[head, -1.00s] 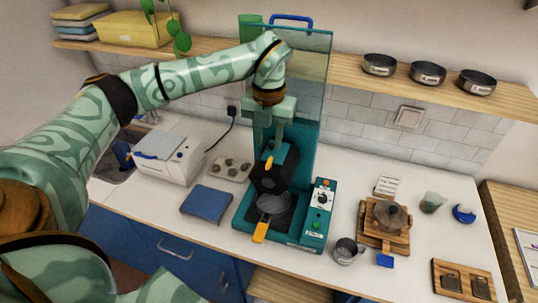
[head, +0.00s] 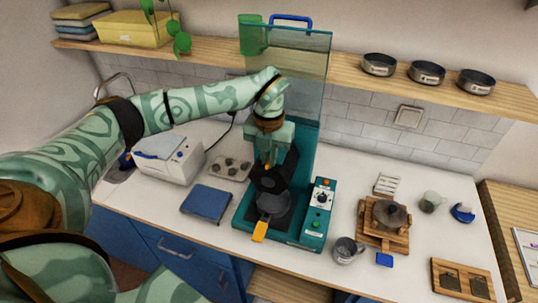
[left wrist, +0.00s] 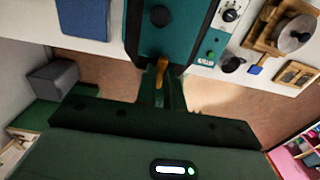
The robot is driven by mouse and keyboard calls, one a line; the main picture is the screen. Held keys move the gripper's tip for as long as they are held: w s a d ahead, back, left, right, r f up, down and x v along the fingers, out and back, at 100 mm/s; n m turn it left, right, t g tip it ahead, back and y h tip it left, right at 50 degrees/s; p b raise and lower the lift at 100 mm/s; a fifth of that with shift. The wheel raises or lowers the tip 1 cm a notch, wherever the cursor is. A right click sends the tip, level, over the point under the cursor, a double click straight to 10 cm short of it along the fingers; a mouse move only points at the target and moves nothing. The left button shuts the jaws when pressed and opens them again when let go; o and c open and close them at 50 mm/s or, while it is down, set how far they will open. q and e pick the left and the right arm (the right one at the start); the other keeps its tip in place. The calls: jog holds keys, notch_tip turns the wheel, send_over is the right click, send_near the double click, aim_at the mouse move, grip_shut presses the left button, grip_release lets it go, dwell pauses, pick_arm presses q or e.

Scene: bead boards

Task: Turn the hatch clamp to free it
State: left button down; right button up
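In the left wrist view the orange clamp (left wrist: 161,73) lies between the two fingers of the left gripper (left wrist: 163,88). The fingers stand around it and look apart; contact is not clear. My right gripper is not in view.
A clear panel (head: 308,80) rises behind the machine. A control box with knobs (head: 321,205) sits at its right. A blue pad (head: 206,202) and a white appliance (head: 168,160) are left; a metal cup (head: 346,250) and a wooden stand (head: 379,240) are right.

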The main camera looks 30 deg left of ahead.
pick_arm(q)
jog(key=shift+n, duration=0.3)
jog(key=n+p, duration=0.1)
jog(key=n, duration=0.3)
jog(key=shift+r, duration=0.1)
jog(key=n, duration=0.5)
jog(key=shift+n+p, duration=0.4)
jog(key=n, duration=0.4)
jog(key=shift+w+n, duration=0.1)
jog(key=shift+n, duration=1.7)
jog(key=c, duration=1.5)
grip_release()
jog(key=shift+r, duration=0.1)
